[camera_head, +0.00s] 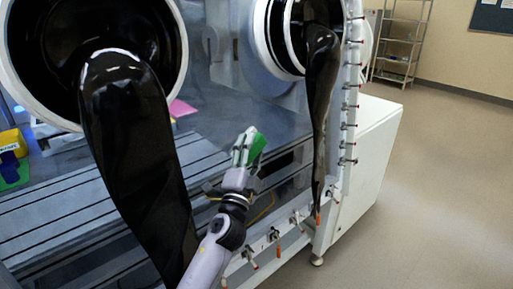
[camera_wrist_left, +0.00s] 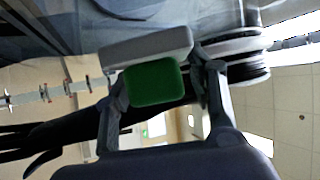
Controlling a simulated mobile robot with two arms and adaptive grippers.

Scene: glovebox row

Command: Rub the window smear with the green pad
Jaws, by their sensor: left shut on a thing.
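The green pad (camera_head: 257,147) is held in my left gripper (camera_head: 243,155), in front of the clear window (camera_head: 215,120) between the two glove ports. In the left wrist view, the green pad (camera_wrist_left: 152,83) sits between the two fingers, with a light grey block (camera_wrist_left: 150,48) against it. The fingers are shut on it. I cannot tell whether the pad touches the window. I cannot make out the smear for certain; the gripper and pad may hide it. My right gripper is not in view.
A long black glove (camera_head: 140,150) hangs from the left port, left of my arm. A narrower black glove (camera_head: 320,100) hangs from the right port. Clamps (camera_head: 275,235) line the window's lower frame. Open floor (camera_head: 440,190) lies to the right.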

